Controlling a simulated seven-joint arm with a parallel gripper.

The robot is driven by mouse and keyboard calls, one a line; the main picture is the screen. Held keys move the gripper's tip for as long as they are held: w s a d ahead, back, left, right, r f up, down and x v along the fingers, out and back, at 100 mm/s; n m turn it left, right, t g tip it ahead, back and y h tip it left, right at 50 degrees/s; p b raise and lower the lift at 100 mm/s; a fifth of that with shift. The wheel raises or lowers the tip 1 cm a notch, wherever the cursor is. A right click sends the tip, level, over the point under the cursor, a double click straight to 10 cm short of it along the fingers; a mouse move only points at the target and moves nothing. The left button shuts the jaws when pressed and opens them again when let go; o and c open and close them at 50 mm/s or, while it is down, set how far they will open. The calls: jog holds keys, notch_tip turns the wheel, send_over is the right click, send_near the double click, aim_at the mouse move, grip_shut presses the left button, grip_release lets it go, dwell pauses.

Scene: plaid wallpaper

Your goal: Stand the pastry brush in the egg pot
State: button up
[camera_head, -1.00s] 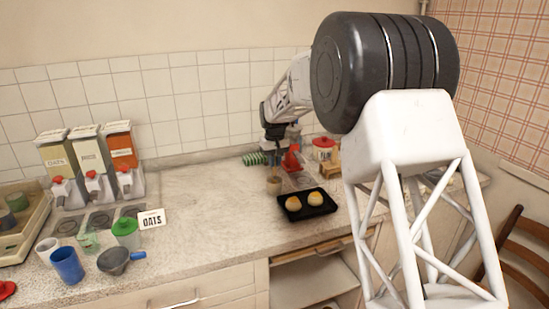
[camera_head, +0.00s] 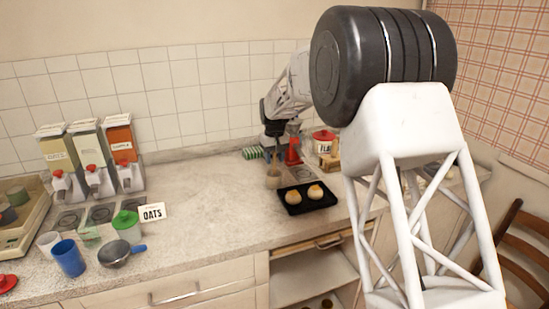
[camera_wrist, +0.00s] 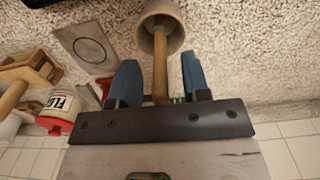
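The egg pot (camera_head: 273,182) is a small pale cup on the counter, left of the black tray; it also shows at the top of the wrist view (camera_wrist: 143,22). The pastry brush (camera_wrist: 160,68) has a wooden handle that rises out of the pot's mouth; its bristles are hidden inside. My gripper (camera_wrist: 159,62) has blue fingers, one on each side of the handle. A gap shows between each finger and the handle, so it is open. In the head view my gripper (camera_head: 274,148) is above the pot and small.
The black tray (camera_head: 325,204) with two buns lies right of the pot. A red object (camera_head: 293,152), a red-lidded flour jar (camera_head: 324,140) and a wooden item (camera_head: 328,161) stand behind. Dispensers (camera_head: 93,165), cups and an oats card (camera_head: 152,213) are at left. Mid-counter is clear.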

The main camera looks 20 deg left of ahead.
jog(key=shift+r, duration=3.9)
